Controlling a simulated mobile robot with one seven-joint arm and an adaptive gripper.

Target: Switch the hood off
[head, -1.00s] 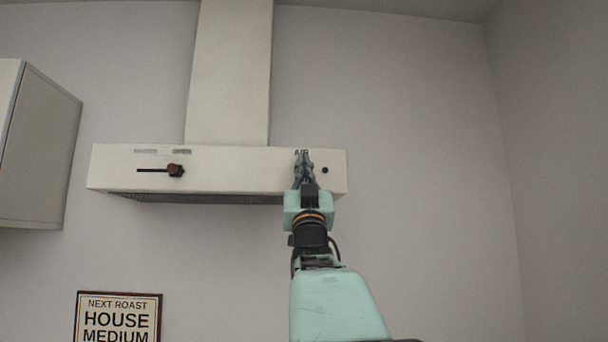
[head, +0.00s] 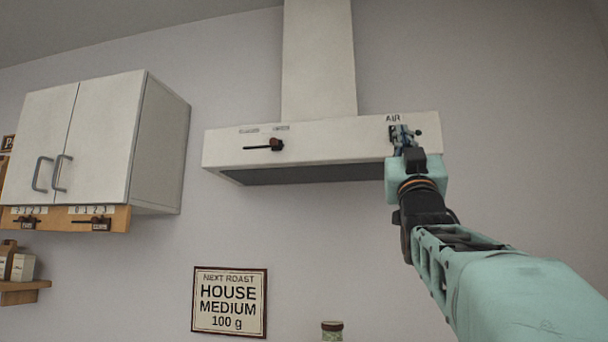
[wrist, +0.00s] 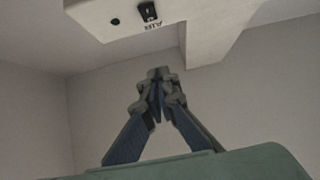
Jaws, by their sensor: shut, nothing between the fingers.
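The white hood (head: 300,145) hangs on the wall with its chimney above. The label "AIR" is at its right end. A small black rocker switch (wrist: 148,12) sits by that label in the wrist view, where the hood appears upside down. In the head view my gripper (head: 403,131) overlaps the switch area and mostly hides it. In the wrist view my gripper (wrist: 158,75) is shut and empty, with a visible gap in the picture between its tips and the switch. Which way the rocker is tipped is too small to tell.
A round black dot (wrist: 115,21) is beside the switch. A slider with a reddish-black knob (head: 276,145) is on the hood's left front. A white cabinet (head: 102,140) hangs at left, and a framed roast sign (head: 229,325) is below. The wall right of the hood is bare.

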